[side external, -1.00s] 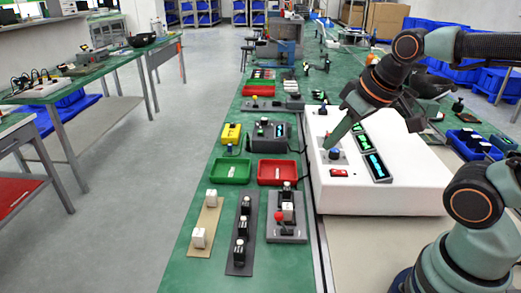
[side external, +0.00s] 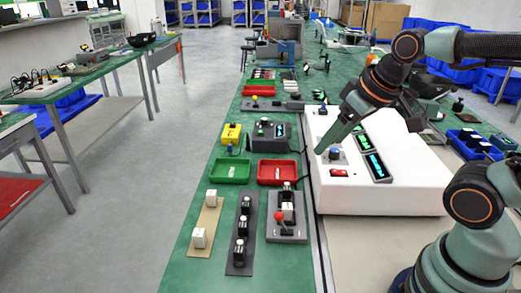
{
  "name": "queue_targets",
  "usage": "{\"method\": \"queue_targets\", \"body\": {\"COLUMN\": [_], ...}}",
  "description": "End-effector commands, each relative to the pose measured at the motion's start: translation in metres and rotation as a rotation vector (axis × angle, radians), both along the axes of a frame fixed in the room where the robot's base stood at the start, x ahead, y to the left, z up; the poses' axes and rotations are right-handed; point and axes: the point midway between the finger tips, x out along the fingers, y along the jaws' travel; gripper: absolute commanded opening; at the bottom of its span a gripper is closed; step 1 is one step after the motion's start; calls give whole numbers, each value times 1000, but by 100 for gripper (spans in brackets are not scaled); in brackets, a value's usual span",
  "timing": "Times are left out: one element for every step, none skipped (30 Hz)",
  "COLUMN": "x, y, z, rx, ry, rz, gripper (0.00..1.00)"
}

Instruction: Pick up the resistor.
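I cannot make out a resistor for certain. A green tray (side external: 231,180) on the bench holds a small pale piece (side external: 231,171), too small to identify. A red tray (side external: 278,181) to its right also holds a small pale piece (side external: 277,171). My gripper (side external: 367,140) is open, with its fingers spread wide and nothing seen between them. It is over the white console, to the right of and apart from both trays.
The white console (side external: 400,195) has lit displays and a blue knob (side external: 335,153). In front of the trays stand a red-knobbed lever fixture (side external: 287,238), a dark strip (side external: 240,262) and a tan strip (side external: 206,222) with blocks. A yellow box (side external: 231,133) stands behind.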

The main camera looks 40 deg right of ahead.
Motion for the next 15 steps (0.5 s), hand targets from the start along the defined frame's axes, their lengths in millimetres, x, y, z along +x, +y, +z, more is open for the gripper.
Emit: {"method": "queue_targets", "body": {"x": [0, 0, 0, 0, 0, 0, 1, 1, 2, 3, 5, 7, 9, 11, 15], "y": [0, 0, 0, 0, 0, 0, 0, 0, 1, 1, 2, 3, 3, 4, 5], "z": [0, 0, 0, 0, 0, 0, 0, 0, -1, -2, -3, -4, -5, -7, -9], "rx": [0, 0, 0, 0, 0, 2, 6, 13, 27, 42, 60, 90, 115, 141, 178], "ry": [0, 0, 0, 0, 0, 1, 3, 6, 13, 21, 30, 45, 57, 71, 90], "rz": [0, 0, 0, 0, 0, -4, -11, -22, -49, -76, -111, -168, -219, -275, -355], "gripper": [68, 68, 68, 68, 68, 68, 68, 68, 68, 68, 68, 68, 68, 68, 68]}}
